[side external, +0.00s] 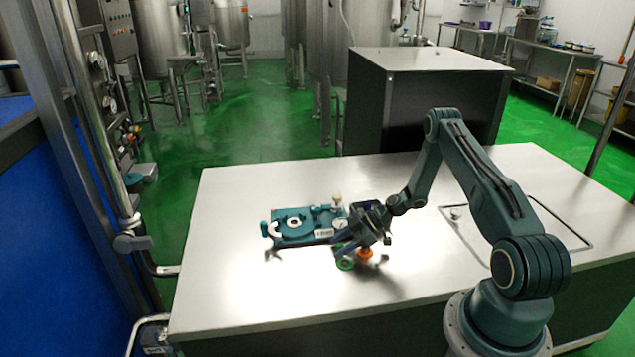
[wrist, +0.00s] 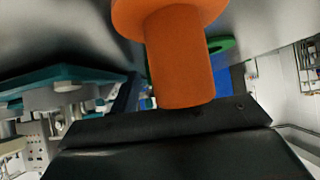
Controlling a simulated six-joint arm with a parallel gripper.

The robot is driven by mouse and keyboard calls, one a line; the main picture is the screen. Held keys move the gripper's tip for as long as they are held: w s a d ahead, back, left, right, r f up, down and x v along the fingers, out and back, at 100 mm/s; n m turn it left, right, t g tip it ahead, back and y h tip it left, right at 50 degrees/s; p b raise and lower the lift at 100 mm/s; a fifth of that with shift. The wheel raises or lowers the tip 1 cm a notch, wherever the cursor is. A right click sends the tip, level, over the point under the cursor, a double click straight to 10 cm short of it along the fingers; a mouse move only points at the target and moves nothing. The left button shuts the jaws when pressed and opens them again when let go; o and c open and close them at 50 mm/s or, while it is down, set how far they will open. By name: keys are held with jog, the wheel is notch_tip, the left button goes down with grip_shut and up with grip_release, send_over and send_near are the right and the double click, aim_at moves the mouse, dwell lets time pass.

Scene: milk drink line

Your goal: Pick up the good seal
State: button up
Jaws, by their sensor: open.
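A green ring (side external: 345,263) lies on the steel table, just in front of my gripper. An orange flanged piece (side external: 365,254) stands close to its right. I cannot tell from the pictures which of them is the good seal. My gripper (side external: 364,247) is open and low over the table, with its fingers around or beside the orange piece; contact is not clear. In the wrist view the orange piece (wrist: 180,60) fills the middle as a cylinder with a wide flange, close to the gripper. The green ring (wrist: 221,45) shows partly behind it.
A teal fixture (side external: 290,228) with a round seat and clamp stands left of my gripper; its edge shows in the wrist view (wrist: 60,76). A thin rod frame (side external: 575,232) lies on the table at the right. The table's front left is clear.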

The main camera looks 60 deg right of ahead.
aim_at(341, 244)
grip_shut()
jog(key=shift+r, duration=0.2)
dwell(0.3)
notch_tip(341, 244, up, 20)
jog(key=shift+f, duration=0.2)
dwell(0.5)
dwell(0.5)
